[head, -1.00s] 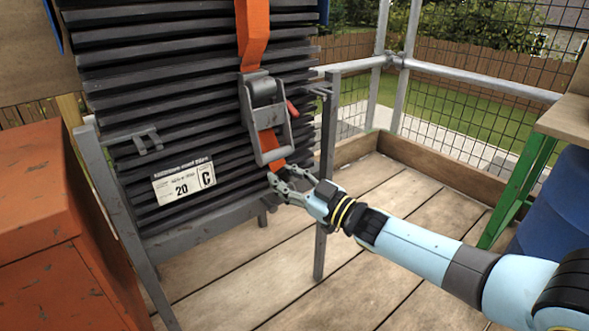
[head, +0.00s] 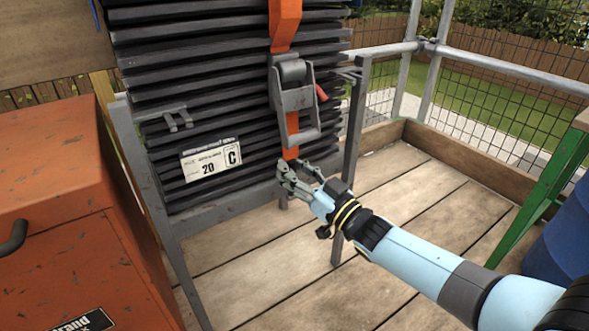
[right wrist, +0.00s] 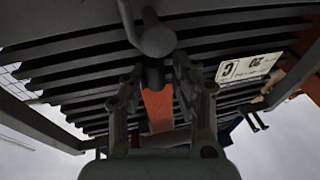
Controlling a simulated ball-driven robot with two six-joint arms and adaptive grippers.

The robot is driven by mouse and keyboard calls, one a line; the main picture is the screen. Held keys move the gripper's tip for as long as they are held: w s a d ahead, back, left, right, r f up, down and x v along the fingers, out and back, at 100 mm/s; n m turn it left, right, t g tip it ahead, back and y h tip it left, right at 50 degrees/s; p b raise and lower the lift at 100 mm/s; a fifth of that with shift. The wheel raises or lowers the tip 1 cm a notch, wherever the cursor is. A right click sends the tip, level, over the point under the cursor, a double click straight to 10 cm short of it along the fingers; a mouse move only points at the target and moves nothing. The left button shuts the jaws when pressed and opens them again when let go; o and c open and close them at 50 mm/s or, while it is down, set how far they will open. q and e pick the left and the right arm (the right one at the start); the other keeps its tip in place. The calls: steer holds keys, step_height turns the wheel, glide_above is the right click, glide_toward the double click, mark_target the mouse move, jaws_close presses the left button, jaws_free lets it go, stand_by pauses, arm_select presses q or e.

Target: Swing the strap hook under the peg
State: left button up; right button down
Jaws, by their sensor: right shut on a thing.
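The orange strap (head: 291,137) hangs down the front of the stacked dark tiles, through a grey ratchet buckle (head: 296,98). My right gripper (head: 290,168) is at the strap's lower end, just below the buckle. In the right wrist view, the picture is upside down and my gripper (right wrist: 155,90) is shut on a dark piece at the strap's end, which looks like the strap hook (right wrist: 153,74). A round-ended dark part, apparently the peg (right wrist: 158,40), shows close beyond the fingertips. The exact gap between hook and peg is unclear. My left gripper is out of view.
The tile stack (head: 215,100) stands in a grey metal rack (head: 352,150) with a label (head: 211,160) at its lower left. An orange cabinet (head: 50,180) is at left. A blue barrel (head: 565,240) and green stand (head: 543,195) are at right. The plank floor is clear.

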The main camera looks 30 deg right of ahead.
steer(key=shift+d, duration=0.1)
steer(key=c, duration=1.3)
jaws_free()
steer(key=shift+c, duration=0.2)
steer(key=shift+o, duration=0.8)
steer(key=shift+s, duration=0.1)
steer(key=v, duration=1.2)
steer(key=shift+f, duration=0.1)
